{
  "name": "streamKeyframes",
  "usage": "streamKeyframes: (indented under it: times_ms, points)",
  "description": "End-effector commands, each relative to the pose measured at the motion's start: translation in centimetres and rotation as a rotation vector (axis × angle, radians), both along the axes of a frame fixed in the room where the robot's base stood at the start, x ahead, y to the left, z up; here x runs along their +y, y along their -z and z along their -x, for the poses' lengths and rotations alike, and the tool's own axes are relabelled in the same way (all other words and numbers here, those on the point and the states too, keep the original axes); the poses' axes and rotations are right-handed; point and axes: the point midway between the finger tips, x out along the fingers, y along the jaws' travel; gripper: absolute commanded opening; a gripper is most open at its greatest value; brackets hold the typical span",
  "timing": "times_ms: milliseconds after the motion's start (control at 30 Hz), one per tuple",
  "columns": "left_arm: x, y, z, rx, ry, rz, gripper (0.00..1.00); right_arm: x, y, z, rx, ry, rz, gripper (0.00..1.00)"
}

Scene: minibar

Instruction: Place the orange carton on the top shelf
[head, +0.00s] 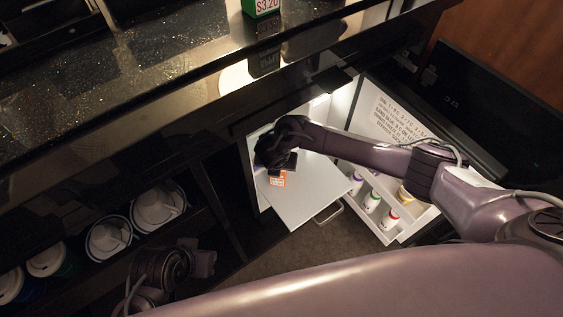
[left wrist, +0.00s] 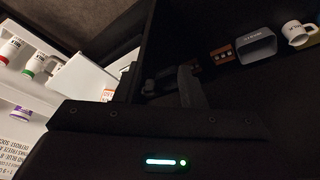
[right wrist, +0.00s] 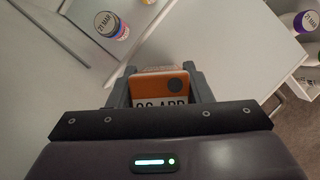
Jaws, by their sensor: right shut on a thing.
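The orange carton (right wrist: 160,88) is between the fingers of my right gripper (right wrist: 160,85), with its orange and white face with dark lettering toward the wrist camera. In the head view, the carton (head: 277,180) shows just below my right gripper (head: 284,168), which reaches into the open minibar fridge. The carton is over a white shelf (head: 305,195); I cannot tell whether it touches it. My left gripper (left wrist: 160,85) has its fingers apart with nothing visible between them. In the head view it is low at the left, near the dark cabinet.
The open fridge door (head: 385,115) has racks with several bottles (head: 371,201) on the right. A round container (right wrist: 110,26) is inside the fridge.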

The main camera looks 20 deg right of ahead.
Motion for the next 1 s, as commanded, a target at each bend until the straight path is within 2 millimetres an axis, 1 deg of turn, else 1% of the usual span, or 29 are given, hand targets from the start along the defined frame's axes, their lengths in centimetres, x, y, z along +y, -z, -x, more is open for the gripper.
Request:
streamKeyframes:
  times_ms: [200,333,367,500,800,900,967,1000]
  points:
    - [0.0,-0.1,0.0,-0.001,0.0,0.0,0.36,0.0,-0.1,0.0,-0.001,0.001,0.0,0.17]
    - [-0.2,0.1,-0.1,-0.012,0.003,0.006,0.36,0.0,0.3,0.0,-0.001,0.001,0.0,0.17]
    - [-0.2,0.0,-0.1,-0.013,0.004,0.007,0.36,0.0,0.2,0.0,-0.001,0.0,0.001,0.49]
    - [-0.2,0.0,-0.1,-0.011,0.003,0.006,0.36,0.0,0.2,0.0,0.0,0.0,0.001,0.67]
    - [-0.2,-0.2,-0.1,-0.01,0.003,0.006,0.36,0.0,0.0,0.0,0.0,0.0,0.001,0.67]
    - [0.0,-0.5,0.1,0.005,-0.002,-0.001,0.36,0.1,-0.8,0.2,0.0,0.0,0.0,0.67]
    - [0.8,-0.7,0.2,0.035,-0.013,-0.022,0.36,0.2,-1.6,0.5,0.001,0.0,0.0,0.67]
    - [1.3,-0.9,0.3,0.057,-0.023,-0.036,0.36,0.4,-2.4,0.8,0.001,-0.001,-0.001,0.67]
